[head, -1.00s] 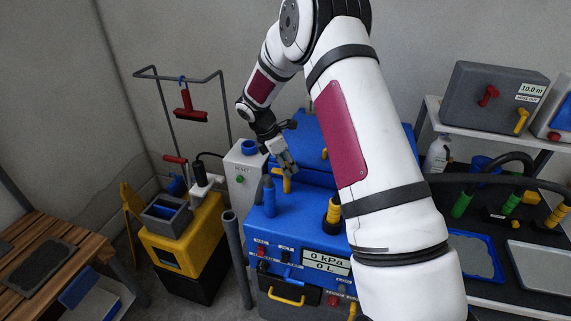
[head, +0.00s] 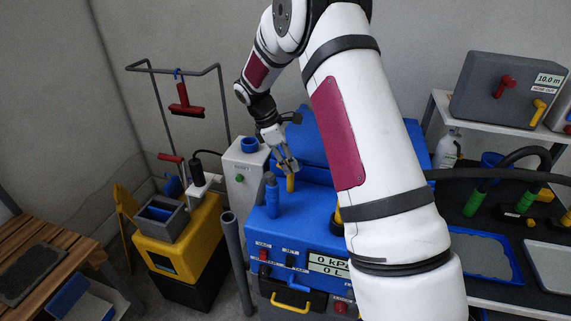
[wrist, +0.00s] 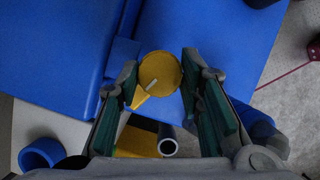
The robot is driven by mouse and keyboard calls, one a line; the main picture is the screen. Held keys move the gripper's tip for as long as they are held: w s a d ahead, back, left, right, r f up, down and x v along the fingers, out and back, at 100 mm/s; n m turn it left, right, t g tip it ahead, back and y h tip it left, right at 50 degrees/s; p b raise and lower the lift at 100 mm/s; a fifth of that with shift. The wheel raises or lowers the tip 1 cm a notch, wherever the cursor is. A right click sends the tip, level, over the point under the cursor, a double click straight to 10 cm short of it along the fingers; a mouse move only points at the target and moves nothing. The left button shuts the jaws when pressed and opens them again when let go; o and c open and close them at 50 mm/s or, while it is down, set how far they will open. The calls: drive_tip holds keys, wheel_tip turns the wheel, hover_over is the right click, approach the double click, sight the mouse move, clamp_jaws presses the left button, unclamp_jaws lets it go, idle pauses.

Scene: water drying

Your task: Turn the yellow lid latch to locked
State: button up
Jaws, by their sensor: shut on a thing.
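The yellow lid latch (head: 290,184) stands on the blue machine (head: 315,215), in front of its raised blue lid section (head: 308,145). In the wrist view the latch (wrist: 162,68) shows a round yellow top with a short pale line. A yellow part runs down and left below it, partly hidden by the left finger. My gripper (head: 287,166) reaches down to the latch from above. In the wrist view its two green-padded fingers (wrist: 163,82) lie on either side of the latch, shut on it. The exact contact is hard to see.
A blue upright handle (head: 271,195) stands just left of the latch. A grey box with a blue cap (head: 246,175) is close behind on the left. A grey pipe (head: 236,260) rises beside the machine. Shelves with hoses stand at right.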

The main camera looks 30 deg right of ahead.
drive_tip(key=m+g+y+b, duration=0.1)
drive_tip(key=m+b, duration=0.1)
drive_tip(key=m, duration=0.1)
drive_tip(key=m+b, duration=0.2)
drive_tip(key=m, duration=0.1)
drive_tip(key=shift+w+d+f+m+g+y, duration=0.2)
drive_tip(key=shift+m+g+y, duration=0.1)
drive_tip(key=shift+g+y, duration=0.1)
drive_tip(key=m+y+b, duration=0.1)
drive_tip(key=m, duration=0.2)
drive_tip(key=m+y+b, duration=0.1)
drive_tip(key=m, duration=0.2)
drive_tip(key=shift+d+r+g+b, duration=0.1)
drive_tip(key=shift+r+g+b, duration=0.05)
drive_tip(key=shift+g+b, duration=0.15)
drive_tip(key=o, duration=1.2)
drive_tip(key=shift+c, duration=0.2)
drive_tip(key=v, duration=1.2)
drive_tip(key=shift+d, duration=0.1)
